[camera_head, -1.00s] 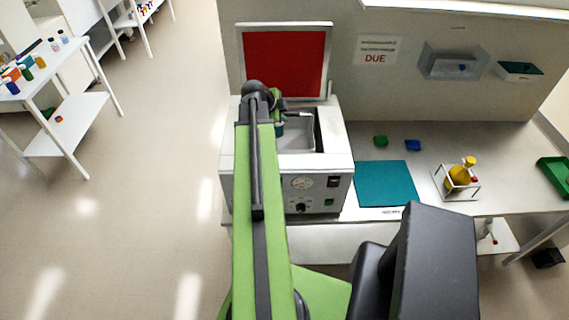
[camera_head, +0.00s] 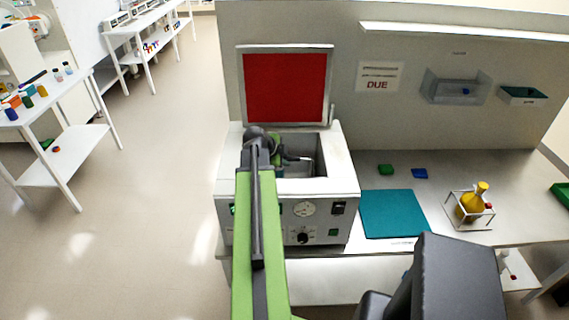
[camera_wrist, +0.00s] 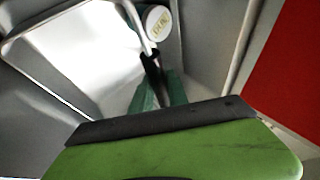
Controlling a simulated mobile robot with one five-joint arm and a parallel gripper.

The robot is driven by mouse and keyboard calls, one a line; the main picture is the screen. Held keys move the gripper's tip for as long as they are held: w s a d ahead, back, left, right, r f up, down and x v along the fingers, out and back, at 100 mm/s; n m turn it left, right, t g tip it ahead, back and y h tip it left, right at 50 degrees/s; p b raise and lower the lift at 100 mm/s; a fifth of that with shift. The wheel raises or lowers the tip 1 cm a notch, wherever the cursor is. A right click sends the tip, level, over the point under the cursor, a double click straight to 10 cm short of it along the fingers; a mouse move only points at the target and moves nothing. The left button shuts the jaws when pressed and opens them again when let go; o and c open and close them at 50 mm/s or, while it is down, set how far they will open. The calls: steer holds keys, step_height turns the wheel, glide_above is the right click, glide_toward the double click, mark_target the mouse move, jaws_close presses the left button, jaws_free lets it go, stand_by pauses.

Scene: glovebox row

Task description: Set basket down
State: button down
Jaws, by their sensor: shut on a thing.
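My gripper (camera_head: 285,158) is at the left part of the open basin of a white bath unit (camera_head: 330,215). In the wrist view my green fingers (camera_wrist: 158,92) are closed on the dark grip of a thin metal handle, which I take to be the basket's (camera_wrist: 137,22). In the head view a bit of thin metal shows by the fingers; most of the basket is hidden by my arm. A round white lid with lettering (camera_wrist: 157,22) lies just beyond the handle. I cannot tell whether the basket touches the basin floor.
The bath's red-faced lid (camera_head: 285,88) stands open behind the basin.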

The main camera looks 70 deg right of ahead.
steer(key=shift+f, duration=0.1)
steer(key=c, duration=1.3)
jaws_free()
steer(key=shift+r, duration=0.35)
steer(key=p+v, duration=0.9)
steer(key=v, duration=0.2)
steer(key=shift+a+r, duration=0.25)
steer(key=shift+a, duration=0.05)
steer(key=shift+w, duration=0.1)
